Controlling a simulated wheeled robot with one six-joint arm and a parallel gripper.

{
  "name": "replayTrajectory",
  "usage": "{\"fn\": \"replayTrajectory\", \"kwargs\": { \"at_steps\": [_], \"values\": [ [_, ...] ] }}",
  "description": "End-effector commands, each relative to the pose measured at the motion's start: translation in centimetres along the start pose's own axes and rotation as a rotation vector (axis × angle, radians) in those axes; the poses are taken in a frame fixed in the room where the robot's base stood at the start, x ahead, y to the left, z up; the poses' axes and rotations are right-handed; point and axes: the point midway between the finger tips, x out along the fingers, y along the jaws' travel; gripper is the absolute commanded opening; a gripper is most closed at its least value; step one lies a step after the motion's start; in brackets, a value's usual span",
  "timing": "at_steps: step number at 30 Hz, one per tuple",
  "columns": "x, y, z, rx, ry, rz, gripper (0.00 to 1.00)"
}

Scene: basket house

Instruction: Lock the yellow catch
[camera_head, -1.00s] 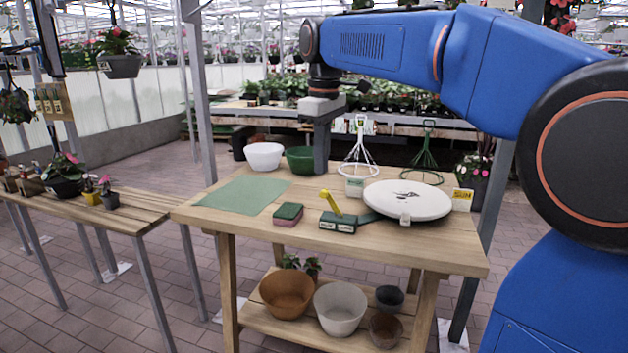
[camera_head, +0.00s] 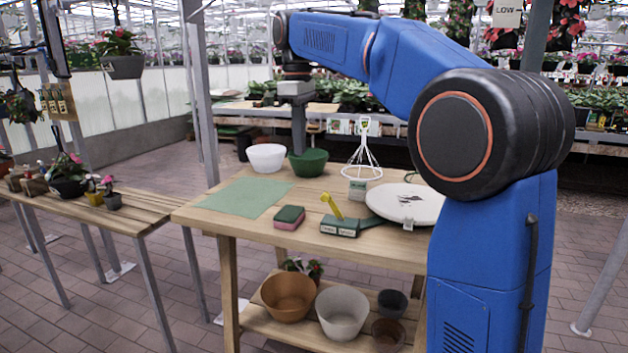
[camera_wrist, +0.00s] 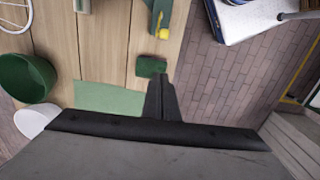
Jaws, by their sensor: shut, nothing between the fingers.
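The yellow catch (camera_head: 332,205) is a short lever tilted up to the left from a dark green box (camera_head: 340,227) on the wooden table. In the wrist view the catch shows as a yellow knob (camera_wrist: 162,33) near the top, by the green base. My gripper (camera_head: 299,150) points down near the green bowl at the back of the table, behind and left of the catch and apart from it. In the wrist view my gripper (camera_wrist: 162,80) is shut and empty. Its tip appears near the green sponge.
A green-and-pink sponge (camera_head: 289,217) and a green mat (camera_head: 245,197) lie left of the box. A white round plate (camera_head: 405,203) is at right, partly hidden by my arm. A white bowl (camera_head: 266,157), green bowl (camera_head: 308,162) and white wire hanger (camera_head: 362,160) stand at the back.

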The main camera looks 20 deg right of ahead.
Motion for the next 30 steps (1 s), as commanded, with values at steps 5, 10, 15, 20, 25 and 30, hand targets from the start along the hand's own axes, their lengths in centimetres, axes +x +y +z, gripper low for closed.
{"fn": "replayTrajectory", "kwargs": {
  "at_steps": [5,10,15,20,25,30],
  "values": [
    [1.2,0.0,0.0,0.0,-0.001,-0.001,0.0],
    [3.9,0.0,0.0,0.001,-0.002,-0.002,0.0],
    [6.9,0.0,0.1,0.001,-0.002,-0.002,0.0],
    [9.7,-0.1,0.1,0.001,-0.001,-0.001,0.0],
    [10.5,0.0,2.1,0.002,0.001,0.001,0.0],
    [10.8,0.0,3.5,0.002,0.001,0.001,0.0]
  ]
}}
